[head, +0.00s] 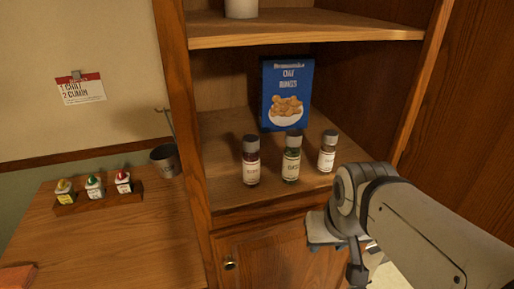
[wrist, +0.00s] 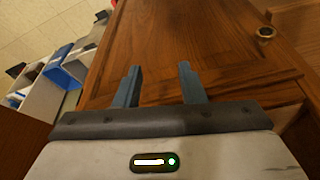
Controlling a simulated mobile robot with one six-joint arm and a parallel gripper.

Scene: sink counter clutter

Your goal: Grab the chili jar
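Three spice jars with grey caps stand upright in a row on the lower shelf (head: 218,150) of the wooden cabinet in the head view. The left jar (head: 251,160) has dark red contents, the middle jar (head: 291,157) green contents, and the right jar (head: 327,152) a pale label with little of its contents showing. Their labels are too small to read, so I cannot confirm which is chili; the red one looks most like it. My gripper (wrist: 158,85) is open and empty in the wrist view, facing the wooden cabinet front. In the head view it is below and right of the jars, partly hidden by my arm.
A blue box (head: 287,95) stands behind the jars. A wooden rack (head: 68,208) of small capped bottles and a metal cup (head: 164,161) sit on the left counter (head: 130,235). The cabinet's side panels border the shelf.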

